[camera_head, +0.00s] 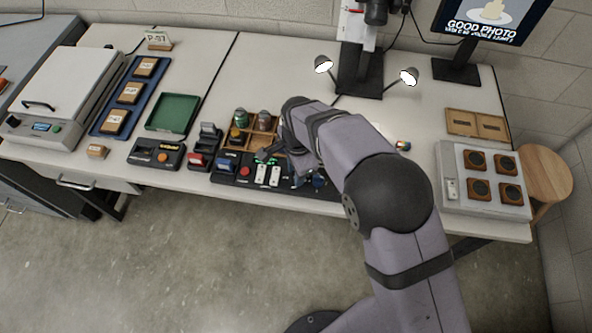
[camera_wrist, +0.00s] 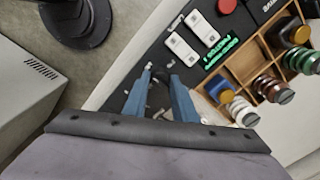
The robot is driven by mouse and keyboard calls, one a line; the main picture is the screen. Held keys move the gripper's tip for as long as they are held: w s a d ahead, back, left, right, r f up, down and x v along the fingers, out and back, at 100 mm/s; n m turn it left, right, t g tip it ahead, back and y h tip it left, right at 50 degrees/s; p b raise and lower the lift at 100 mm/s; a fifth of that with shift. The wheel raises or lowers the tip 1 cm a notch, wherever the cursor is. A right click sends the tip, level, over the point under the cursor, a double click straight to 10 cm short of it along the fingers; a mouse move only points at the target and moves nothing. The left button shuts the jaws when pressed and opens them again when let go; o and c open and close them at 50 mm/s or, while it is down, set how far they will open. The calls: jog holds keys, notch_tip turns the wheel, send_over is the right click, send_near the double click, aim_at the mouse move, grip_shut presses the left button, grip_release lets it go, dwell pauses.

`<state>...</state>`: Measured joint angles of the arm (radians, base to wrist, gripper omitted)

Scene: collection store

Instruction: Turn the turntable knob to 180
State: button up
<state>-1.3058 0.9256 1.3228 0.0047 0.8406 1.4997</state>
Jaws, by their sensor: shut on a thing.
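The black control panel (camera_head: 225,178) lies along the table's front edge with a red button, white rocker switches (camera_head: 268,174) and a lit green display. In the wrist view the display (camera_wrist: 219,52) shows green text too small and slanted to read. My gripper (camera_wrist: 161,77) points down at the panel's end beside the switches, its two blue fingers close together on the dark turntable knob (camera_wrist: 159,92). The knob is mostly hidden between the fingers, and its angle cannot be told. In the head view my gripper (camera_head: 308,181) is partly covered by my arm.
A wooden compartment tray (camera_wrist: 242,62) with several small jars (camera_wrist: 270,87) stands close beside the panel. Two lamps (camera_head: 323,65) and a camera stand (camera_head: 360,75) are behind. A grey box with round pieces (camera_head: 482,185) is at right. A green tray (camera_head: 173,113) lies at left.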

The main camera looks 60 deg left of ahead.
jog(key=o, duration=1)
jog(key=shift+o, duration=0.2)
jog(key=shift+r, duration=0.1)
jog(key=shift+d+r+b, duration=0.2)
jog(key=shift+r+b, duration=0.65)
jog(key=shift+r, duration=2.75)
